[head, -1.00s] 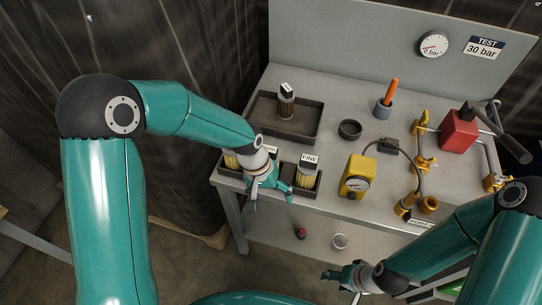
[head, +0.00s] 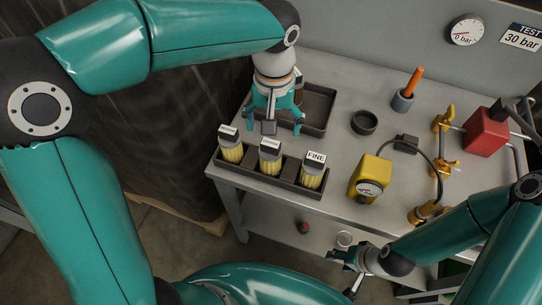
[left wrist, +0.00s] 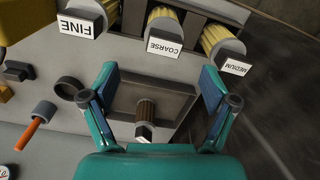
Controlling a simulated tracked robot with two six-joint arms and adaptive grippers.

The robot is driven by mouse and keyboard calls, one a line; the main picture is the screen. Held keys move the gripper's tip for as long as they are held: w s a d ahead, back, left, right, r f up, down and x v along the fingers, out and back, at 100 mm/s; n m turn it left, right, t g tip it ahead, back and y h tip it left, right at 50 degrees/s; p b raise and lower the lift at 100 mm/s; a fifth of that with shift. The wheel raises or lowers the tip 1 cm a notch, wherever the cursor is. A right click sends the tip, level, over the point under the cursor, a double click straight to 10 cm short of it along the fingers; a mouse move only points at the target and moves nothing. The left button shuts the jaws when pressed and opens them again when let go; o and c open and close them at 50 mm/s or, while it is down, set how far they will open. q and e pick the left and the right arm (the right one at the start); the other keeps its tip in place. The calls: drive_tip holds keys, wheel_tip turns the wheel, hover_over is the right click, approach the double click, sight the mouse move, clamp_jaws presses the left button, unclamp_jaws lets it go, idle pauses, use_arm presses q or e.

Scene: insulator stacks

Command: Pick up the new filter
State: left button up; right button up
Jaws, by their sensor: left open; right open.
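Three yellow pleated filters with white labels stand upright in a dark rack (head: 262,175); the wrist view reads them as FINE (left wrist: 85,20), COARSE (left wrist: 165,30) and MEDIUM (left wrist: 222,38). They also show in the head view, with FINE (head: 313,173) at the right end. A brownish filter (left wrist: 146,112) stands in a separate dark tray (left wrist: 172,102). My left gripper (head: 276,122) is open and empty above that tray, hiding its filter in the head view. In the wrist view the filter appears between the open fingers. My right gripper (head: 346,264) is open and empty, low in front of the bench.
A yellow gauge unit (head: 369,178), a black ring (head: 364,122), a cup with an orange-handled tool (head: 403,100) and a red block (head: 485,132) stand on the grey bench. Brass clamps (head: 443,122) stand right. A lower shelf holds small items.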

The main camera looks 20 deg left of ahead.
sight(271, 150)
use_arm(q)
drive_tip(key=f, duration=0.9)
drive_tip(key=shift+s+a+f, duration=0.2)
drive_tip(key=shift+s, duration=0.1)
drive_tip(key=c, duration=1.2)
drive_tip(key=shift+c, duration=0.2)
drive_tip(key=shift+r, duration=0.15)
